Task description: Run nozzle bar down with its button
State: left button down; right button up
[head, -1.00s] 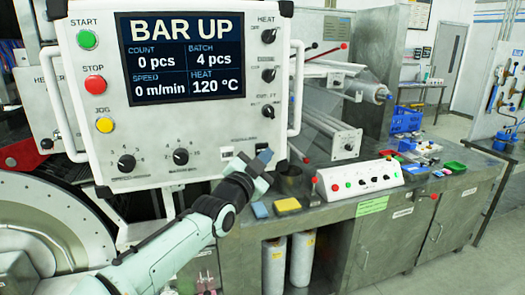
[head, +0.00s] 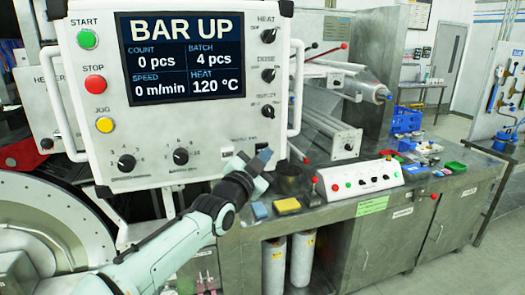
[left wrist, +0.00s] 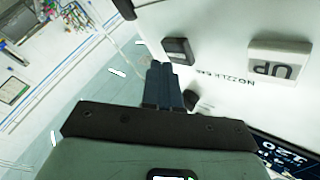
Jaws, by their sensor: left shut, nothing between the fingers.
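The white control panel (head: 205,110) shows BAR UP on its display (head: 183,58). My left gripper (head: 263,154) is shut and empty at the panel's lower right corner. In the left wrist view, where the panel appears upside down, a pale button marked UP (left wrist: 278,62) sits beside the NOZZLE BAR lettering. A dark button (left wrist: 179,50) sits on the other side of that lettering, its marking unreadable. My left fingertips (left wrist: 162,66) are close beside the dark button; I cannot tell whether they touch. My right gripper is not in view.
Below the panel, a workbench holds a blue block (head: 260,210), a yellow block (head: 287,205) and a dark cup (head: 290,176). A white button box (head: 360,181) stands to the right. A roller unit (head: 345,140) is behind. The panel's right handle (head: 296,85) is above my gripper.

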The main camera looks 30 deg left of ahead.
pick_arm(q)
jog(key=shift+w+a, duration=0.15)
jog(key=shift+a, duration=0.05)
jog(key=shift+w+a, duration=0.3)
jog(key=shift+a, duration=0.05)
dwell(0.8)
jog(key=shift+s+d+b, duration=0.55)
jog(key=shift+d+b, duration=0.1)
jog(key=shift+b, duration=0.3)
jog(key=shift+s+d+p, duration=0.65)
jog(key=shift+s+d, duration=0.95)
jog(key=shift+d, duration=0.3)
